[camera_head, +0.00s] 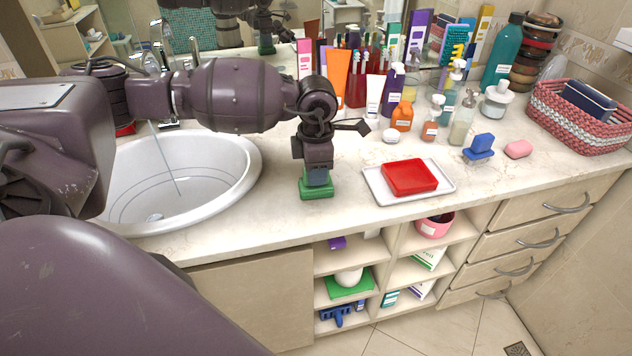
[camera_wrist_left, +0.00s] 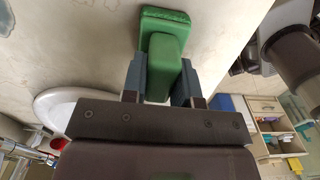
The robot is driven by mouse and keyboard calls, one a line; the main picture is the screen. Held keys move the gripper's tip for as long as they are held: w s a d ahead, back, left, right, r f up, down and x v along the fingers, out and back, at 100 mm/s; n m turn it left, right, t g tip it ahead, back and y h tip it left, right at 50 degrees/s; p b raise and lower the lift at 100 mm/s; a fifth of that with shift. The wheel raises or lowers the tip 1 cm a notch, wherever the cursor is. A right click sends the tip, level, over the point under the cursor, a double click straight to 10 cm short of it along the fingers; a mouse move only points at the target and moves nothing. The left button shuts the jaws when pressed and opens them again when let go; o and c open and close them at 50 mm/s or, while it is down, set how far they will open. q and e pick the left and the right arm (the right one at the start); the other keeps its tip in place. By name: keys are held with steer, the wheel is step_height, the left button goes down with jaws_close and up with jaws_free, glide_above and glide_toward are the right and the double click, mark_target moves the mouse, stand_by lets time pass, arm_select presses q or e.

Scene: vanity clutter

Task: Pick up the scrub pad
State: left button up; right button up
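The scrub pad (camera_head: 316,190) is a green block with a raised grip, at the front of the counter right of the sink. In the left wrist view the scrub pad (camera_wrist_left: 165,30) lies ahead, its grip between both fingers. My left gripper (camera_head: 317,175) points down over it. In the left wrist view the gripper's (camera_wrist_left: 162,75) fingers lie close along both sides of the grip and look shut on it. The pad appears to be at counter level; I cannot tell whether it is resting or slightly raised. My right gripper is not identifiable in view.
The sink (camera_head: 185,180) is left of the pad. A white tray (camera_head: 447,189) with a red block (camera_head: 409,177) lies to the right. A blue handled block (camera_head: 480,147), pink soap (camera_head: 518,149), several bottles and a woven basket (camera_head: 580,130) stand farther right. Open shelves are below.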

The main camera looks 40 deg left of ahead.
arm_select(q)
steer(key=c, duration=0.4)
steer(key=shift+r, duration=0.1)
step_height(320, 180, up, 20)
stand_by(0.4)
